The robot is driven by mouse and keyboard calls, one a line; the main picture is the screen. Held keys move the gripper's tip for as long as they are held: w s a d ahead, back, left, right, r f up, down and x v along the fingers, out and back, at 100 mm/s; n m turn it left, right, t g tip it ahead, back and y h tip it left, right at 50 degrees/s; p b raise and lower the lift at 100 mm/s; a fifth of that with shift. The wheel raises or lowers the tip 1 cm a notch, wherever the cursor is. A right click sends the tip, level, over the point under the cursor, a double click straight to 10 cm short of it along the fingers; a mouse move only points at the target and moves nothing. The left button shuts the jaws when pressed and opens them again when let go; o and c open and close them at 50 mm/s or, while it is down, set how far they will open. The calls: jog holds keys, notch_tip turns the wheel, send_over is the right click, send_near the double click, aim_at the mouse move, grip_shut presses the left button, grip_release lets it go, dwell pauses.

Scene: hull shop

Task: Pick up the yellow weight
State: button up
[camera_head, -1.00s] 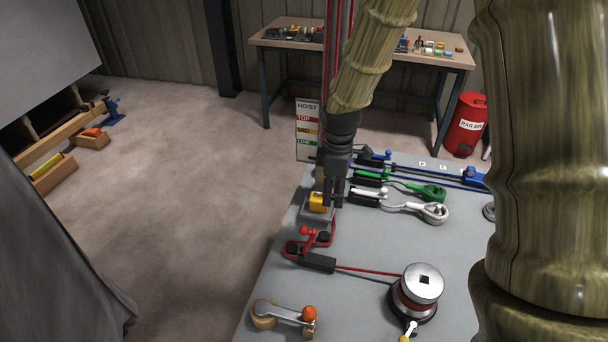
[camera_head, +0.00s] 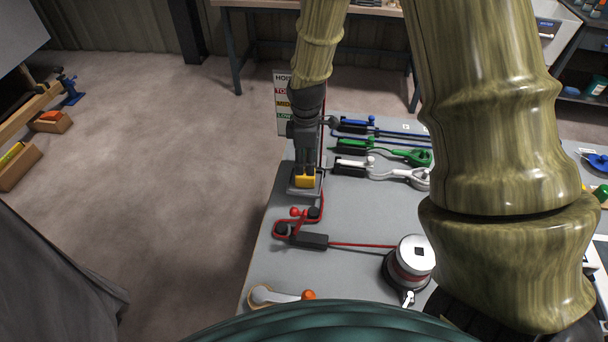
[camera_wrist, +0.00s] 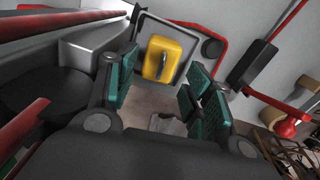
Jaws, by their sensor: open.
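The yellow weight (camera_head: 305,181) is a small block in a grey square tray (camera_head: 291,190) near the left edge of the grey table. In the wrist view the yellow weight (camera_wrist: 168,60) shows a dark handle on its face and lies just beyond the fingertips, between their lines. My gripper (camera_head: 305,165) hangs above and just behind the weight in the head view. In the wrist view my gripper (camera_wrist: 160,90) has its green-padded fingers apart with nothing between them. Whether a finger touches the weight cannot be told.
A red clutch with a black block (camera_head: 312,240) lies just in front of the tray. Green (camera_head: 405,155) and white (camera_head: 400,175) shackle-like fittings lie to the right. A silver-topped winch (camera_head: 415,258) stands farther right. A hoist sign (camera_head: 283,100) stands behind.

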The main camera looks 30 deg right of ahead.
aim_at(305, 168)
jog(key=shift+f+p, duration=0.9)
jog(key=shift+f, duration=2.45)
jog(key=shift+c, duration=0.4)
grip_shut()
jog(key=shift+r, duration=0.1)
